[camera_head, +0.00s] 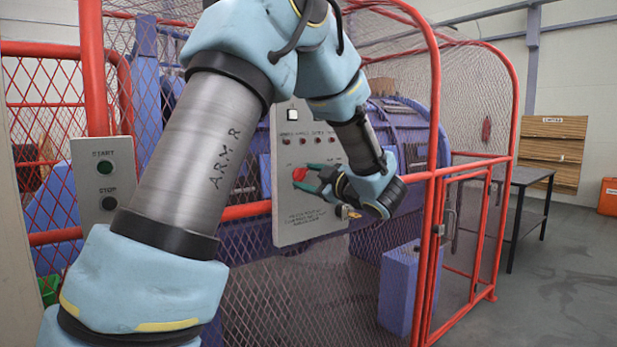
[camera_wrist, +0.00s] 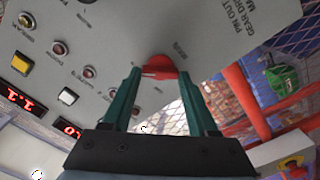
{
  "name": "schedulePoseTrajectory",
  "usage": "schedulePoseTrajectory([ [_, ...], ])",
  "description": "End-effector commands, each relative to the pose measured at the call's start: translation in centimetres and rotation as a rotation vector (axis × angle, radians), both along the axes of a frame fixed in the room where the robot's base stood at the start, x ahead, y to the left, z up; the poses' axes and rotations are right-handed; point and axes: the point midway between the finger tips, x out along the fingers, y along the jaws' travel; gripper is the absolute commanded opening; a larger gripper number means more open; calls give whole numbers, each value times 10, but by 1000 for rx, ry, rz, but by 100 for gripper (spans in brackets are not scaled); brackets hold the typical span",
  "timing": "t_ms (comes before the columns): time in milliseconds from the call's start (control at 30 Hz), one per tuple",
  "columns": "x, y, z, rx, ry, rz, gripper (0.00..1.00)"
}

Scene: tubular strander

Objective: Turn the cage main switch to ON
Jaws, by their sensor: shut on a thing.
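The cage main switch appears as a red rotary knob (camera_head: 299,174) on the face of a light grey control panel (camera_head: 297,222). In the wrist view the red knob (camera_wrist: 160,66) sits between the green fingertips of my gripper (camera_wrist: 160,76), one on each side of it. My gripper (camera_head: 304,178) is shut on the knob, reaching in from the right in the head view. The fingers cover part of the knob, and I cannot read which position it points to. The panel face (camera_wrist: 110,25) has printed lettering beside the knob.
A row of small indicator lamps (camera_head: 312,142) is above the knob. A red-framed mesh guard (camera_head: 437,150) stands around the panel, with a gate (camera_head: 460,240) at right. A START/STOP box (camera_head: 104,180) is at left.

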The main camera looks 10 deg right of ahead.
Motion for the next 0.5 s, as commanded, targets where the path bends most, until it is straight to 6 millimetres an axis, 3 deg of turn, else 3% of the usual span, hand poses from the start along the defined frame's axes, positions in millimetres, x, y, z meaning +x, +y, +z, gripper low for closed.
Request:
schedulePoseTrajectory([
  [233, 0, 0, -1, 2, 2, -1, 4],
  [267, 0, 0, -1, 2, 2, -1, 62],
  [500, 0, 0, 0, 1, 1, -1, 89],
])
